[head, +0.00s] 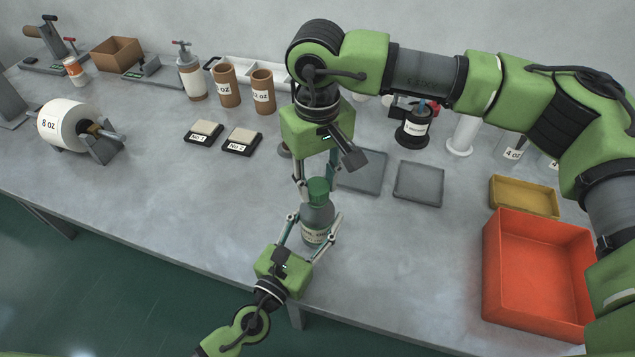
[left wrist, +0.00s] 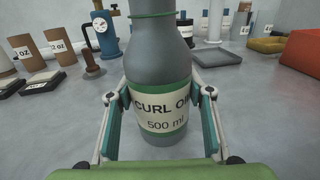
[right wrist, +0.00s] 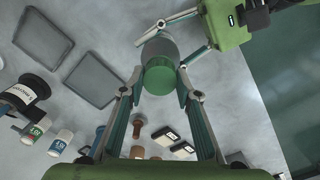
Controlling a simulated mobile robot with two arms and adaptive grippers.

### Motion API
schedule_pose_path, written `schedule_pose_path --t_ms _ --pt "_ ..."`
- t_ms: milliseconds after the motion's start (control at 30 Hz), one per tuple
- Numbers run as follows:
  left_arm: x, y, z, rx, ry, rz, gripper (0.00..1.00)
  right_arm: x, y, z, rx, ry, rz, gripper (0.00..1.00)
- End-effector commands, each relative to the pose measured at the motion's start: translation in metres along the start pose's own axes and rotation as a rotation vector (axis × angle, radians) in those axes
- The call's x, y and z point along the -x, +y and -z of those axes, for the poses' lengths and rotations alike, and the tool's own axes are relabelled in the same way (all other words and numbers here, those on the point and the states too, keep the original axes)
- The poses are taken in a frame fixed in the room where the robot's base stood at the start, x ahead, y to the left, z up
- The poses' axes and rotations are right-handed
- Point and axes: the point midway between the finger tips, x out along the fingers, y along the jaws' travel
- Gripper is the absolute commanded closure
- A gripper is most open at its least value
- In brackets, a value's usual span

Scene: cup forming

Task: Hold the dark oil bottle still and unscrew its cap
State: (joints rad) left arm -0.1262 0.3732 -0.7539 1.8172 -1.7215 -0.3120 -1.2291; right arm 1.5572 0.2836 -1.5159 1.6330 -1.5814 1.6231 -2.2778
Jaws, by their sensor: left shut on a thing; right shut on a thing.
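The dark oil bottle (head: 317,216) stands upright near the table's front edge. It is grey, with a pale label reading "CURL OIL 500 ml" in the left wrist view (left wrist: 158,112). Its green cap (head: 317,187) is on its top. My left gripper (head: 315,219) is shut on the bottle's body from the front, one finger on each side. My right gripper (head: 317,184) points down from above and is shut on the cap. The cap shows between its fingers in the right wrist view (right wrist: 159,77).
An orange-red bin (head: 535,270) and a yellow tray (head: 523,196) stand at the right. Two flat grey plates, the nearer-right one (head: 418,183), lie behind the bottle. Two small black pads (head: 242,142) and a white roll (head: 65,125) lie left. The table around the bottle is clear.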

Motion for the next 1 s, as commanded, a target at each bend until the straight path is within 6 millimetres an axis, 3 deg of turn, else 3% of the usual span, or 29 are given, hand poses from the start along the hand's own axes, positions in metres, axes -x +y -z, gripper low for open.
schedule_pose_path --t_ms 733,1000 --pt "0.001 0.0 0.002 -0.001 0.003 0.001 1.0 0.015 0.0 0.0 0.0 0.0 -0.001 0.95" --pt "0.001 0.0 0.002 -0.001 0.003 0.001 1.0 0.044 0.0 0.001 0.0 0.003 0.0 0.95"
